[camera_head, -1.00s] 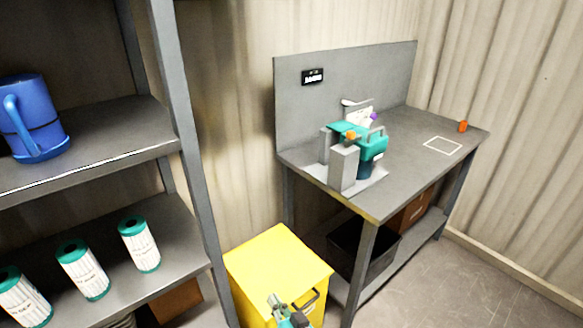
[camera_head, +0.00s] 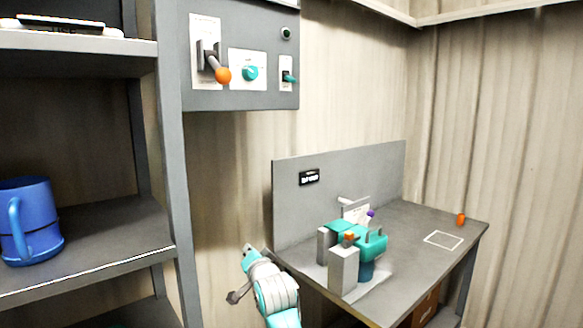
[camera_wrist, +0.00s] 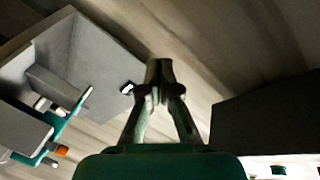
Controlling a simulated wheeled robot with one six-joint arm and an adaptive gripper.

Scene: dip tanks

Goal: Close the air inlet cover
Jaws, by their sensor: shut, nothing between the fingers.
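A teal unit (camera_head: 358,242) with a handle and orange and purple parts stands between two grey posts on the workbench (camera_head: 405,282). I cannot make out which part is the air inlet cover, or whether it is open. My gripper (camera_head: 246,249) is in front of the wall, left of the bench's back board and apart from the unit. In the wrist view my gripper (camera_wrist: 160,68) is shut and empty. There the teal unit (camera_wrist: 62,118) shows partly at the left, cut off by the frame.
A grey control panel (camera_head: 275,102) with an orange-knobbed lever, a teal knob and a small switch hangs on the wall above. A shelf rack (camera_head: 90,245) with a blue jug (camera_head: 32,225) stands at the left. An orange item (camera_head: 461,219) sits on the bench's clear right part.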

